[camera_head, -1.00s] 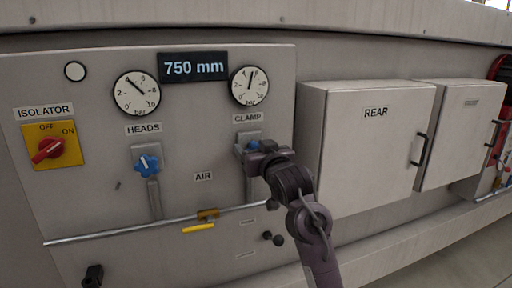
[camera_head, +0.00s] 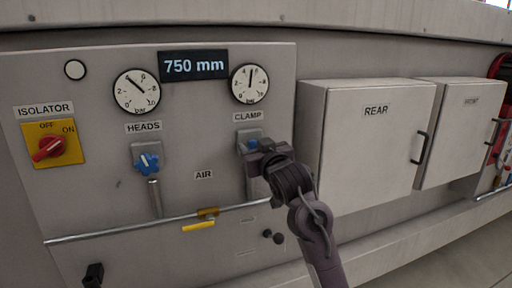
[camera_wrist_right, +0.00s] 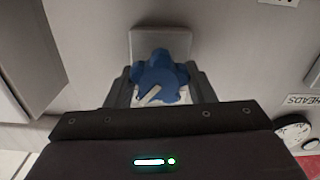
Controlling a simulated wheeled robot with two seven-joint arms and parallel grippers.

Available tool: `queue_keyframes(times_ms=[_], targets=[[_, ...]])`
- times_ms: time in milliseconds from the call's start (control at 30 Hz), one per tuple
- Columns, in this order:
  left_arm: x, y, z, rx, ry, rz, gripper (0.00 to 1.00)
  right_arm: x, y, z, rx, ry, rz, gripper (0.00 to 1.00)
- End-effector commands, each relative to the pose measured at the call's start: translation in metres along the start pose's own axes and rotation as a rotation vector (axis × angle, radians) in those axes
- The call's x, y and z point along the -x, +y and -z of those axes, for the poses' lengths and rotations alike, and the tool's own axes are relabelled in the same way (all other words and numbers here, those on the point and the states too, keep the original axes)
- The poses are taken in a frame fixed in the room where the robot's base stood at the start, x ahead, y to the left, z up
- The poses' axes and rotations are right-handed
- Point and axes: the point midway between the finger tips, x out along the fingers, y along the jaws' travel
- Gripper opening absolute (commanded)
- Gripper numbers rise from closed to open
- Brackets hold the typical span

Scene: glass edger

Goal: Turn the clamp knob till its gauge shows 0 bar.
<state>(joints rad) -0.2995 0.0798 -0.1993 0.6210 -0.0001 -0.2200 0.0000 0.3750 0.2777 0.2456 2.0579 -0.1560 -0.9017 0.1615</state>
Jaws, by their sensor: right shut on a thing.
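The blue clamp knob (camera_head: 252,144) sits below the CLAMP label, mostly hidden by my right gripper (camera_head: 257,157) in the head view. In the right wrist view the lobed blue knob (camera_wrist_right: 160,72) with a pale pointer mark lies between the two dark fingers of my right gripper (camera_wrist_right: 162,88), which is shut on it. The clamp gauge (camera_head: 249,84) above has its needle pointing nearly straight up, near mid-scale, well away from 0. My left gripper is not in view.
The HEADS knob (camera_head: 148,163) and HEADS gauge (camera_head: 137,92) are to the left. A red isolator switch (camera_head: 48,149) is farther left. A yellow-handled air valve (camera_head: 199,227) is on the pipe below. The REAR box (camera_head: 366,150) juts out just right of my right arm.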

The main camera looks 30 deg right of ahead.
Motion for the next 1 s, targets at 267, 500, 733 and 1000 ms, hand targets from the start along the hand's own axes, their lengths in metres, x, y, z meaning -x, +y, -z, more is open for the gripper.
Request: queue_keyframes(times_ms=[267, 500, 733, 1000], targets=[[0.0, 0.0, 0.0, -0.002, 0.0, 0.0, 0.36, 0.0, -0.001, 0.0, 0.241, -0.001, 0.0, 0.26], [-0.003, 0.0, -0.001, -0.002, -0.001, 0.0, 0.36, 0.0, -0.002, -0.002, 0.469, -0.001, 0.0, 0.26], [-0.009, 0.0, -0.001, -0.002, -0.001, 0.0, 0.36, 0.0, -0.003, -0.003, 0.689, 0.0, 0.0, 0.26], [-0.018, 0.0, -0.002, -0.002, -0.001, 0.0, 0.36, 0.0, -0.004, -0.004, 0.944, 0.0, 0.0, 0.26]])
